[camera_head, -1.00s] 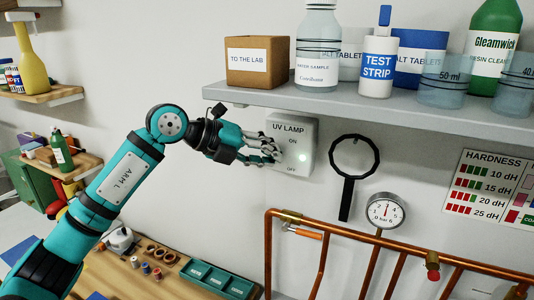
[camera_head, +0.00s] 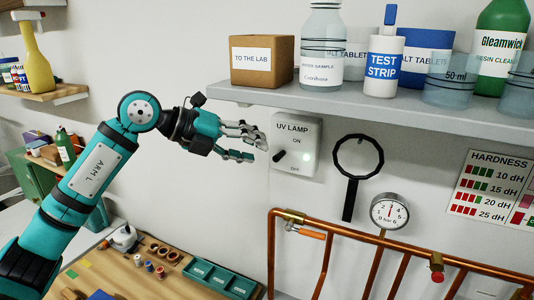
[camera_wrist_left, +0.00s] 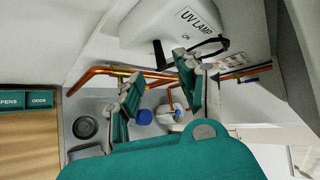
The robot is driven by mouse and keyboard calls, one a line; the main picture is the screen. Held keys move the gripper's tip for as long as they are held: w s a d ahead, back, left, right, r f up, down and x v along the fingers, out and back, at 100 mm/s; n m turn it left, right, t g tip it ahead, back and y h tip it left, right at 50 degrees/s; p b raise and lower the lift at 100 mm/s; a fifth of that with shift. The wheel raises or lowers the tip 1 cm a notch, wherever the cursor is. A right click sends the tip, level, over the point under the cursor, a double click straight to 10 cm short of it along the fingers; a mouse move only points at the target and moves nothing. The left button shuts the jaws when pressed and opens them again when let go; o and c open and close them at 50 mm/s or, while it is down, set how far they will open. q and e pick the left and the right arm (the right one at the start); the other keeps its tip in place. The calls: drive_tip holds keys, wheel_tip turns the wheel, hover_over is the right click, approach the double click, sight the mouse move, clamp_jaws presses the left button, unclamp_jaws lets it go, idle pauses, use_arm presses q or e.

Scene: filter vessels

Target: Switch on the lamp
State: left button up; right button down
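The UV lamp switch box (camera_head: 311,135) is a white box on the wall, marked ON at the top and OFF at the bottom. Its small black lever (camera_head: 280,156) is at the left of its face; I cannot tell for sure which mark it points to. My left gripper (camera_head: 258,148) is just left of the box, fingers spread, empty and apart from the lever. In the left wrist view the box (camera_wrist_left: 165,22) is beyond the open fingers (camera_wrist_left: 158,68). My right gripper is not in view.
A grey shelf (camera_head: 375,117) with a cardboard box (camera_head: 262,60) and bottles overhangs the switch. Copper pipes (camera_head: 400,258) run below.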

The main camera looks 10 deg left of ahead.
use_arm(q)
drive_tip(key=v, duration=0.6)
drive_tip(key=shift+s+a+r, duration=0.15)
drive_tip(key=shift+s+a, duration=0.05)
drive_tip(key=shift+a, duration=0.05)
